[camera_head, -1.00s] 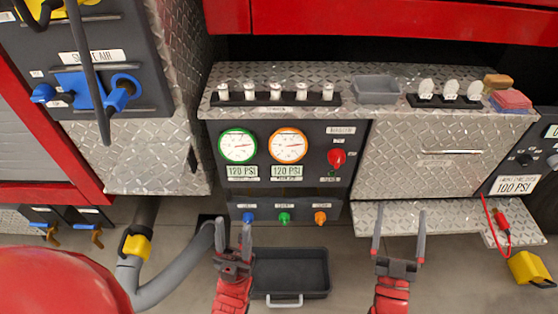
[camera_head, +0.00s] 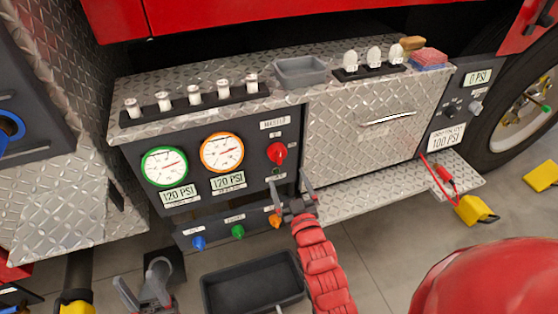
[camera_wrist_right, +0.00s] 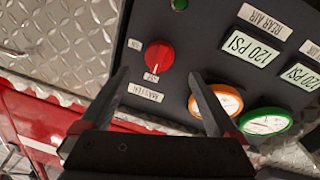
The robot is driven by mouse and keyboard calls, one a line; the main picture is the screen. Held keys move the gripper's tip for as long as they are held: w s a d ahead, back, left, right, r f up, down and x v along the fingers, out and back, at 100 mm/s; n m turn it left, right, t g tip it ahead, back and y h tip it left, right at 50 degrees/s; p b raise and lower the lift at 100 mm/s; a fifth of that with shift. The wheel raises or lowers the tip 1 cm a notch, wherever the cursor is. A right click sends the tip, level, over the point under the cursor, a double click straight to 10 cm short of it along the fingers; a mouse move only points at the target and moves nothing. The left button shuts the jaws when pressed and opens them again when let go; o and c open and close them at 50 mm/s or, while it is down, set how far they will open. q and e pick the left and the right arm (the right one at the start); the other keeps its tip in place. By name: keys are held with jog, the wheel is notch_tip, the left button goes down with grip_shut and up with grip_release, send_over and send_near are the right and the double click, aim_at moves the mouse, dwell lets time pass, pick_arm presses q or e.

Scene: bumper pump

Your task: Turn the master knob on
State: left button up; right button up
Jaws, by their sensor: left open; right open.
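The red master knob (camera_head: 277,152) is on the dark gauge panel (camera_head: 205,204), under the MASTER label (camera_head: 275,124). In the right wrist view the panel looks inverted, and the knob (camera_wrist_right: 159,57) shows just beyond the fingertips, across the gap between them. My right gripper (camera_head: 293,190) is open and empty, low in front of the panel, below the knob; it appears apart from it. Its fingers (camera_wrist_right: 160,76) also show in the right wrist view. My left gripper (camera_head: 141,277) is open and empty, low at the left, away from the knob.
A green-rimmed gauge (camera_head: 165,167) and an orange-rimmed gauge (camera_head: 222,152) are left of the knob. Small blue (camera_head: 198,243), green (camera_head: 238,231) and orange (camera_head: 275,221) knobs sit below. A black tray (camera_head: 215,300) is on the floor. A diamond-plate door (camera_head: 360,145) is to the right.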

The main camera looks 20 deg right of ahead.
aim_at(280, 160)
jog(key=w, duration=0.8)
jog(key=shift+w+d+b, duration=0.25)
jog(key=shift+w+b, duration=0.05)
jog(key=shift+w, duration=0.1)
jog(key=shift+c, duration=0.3)
jog(key=c, duration=1.3)
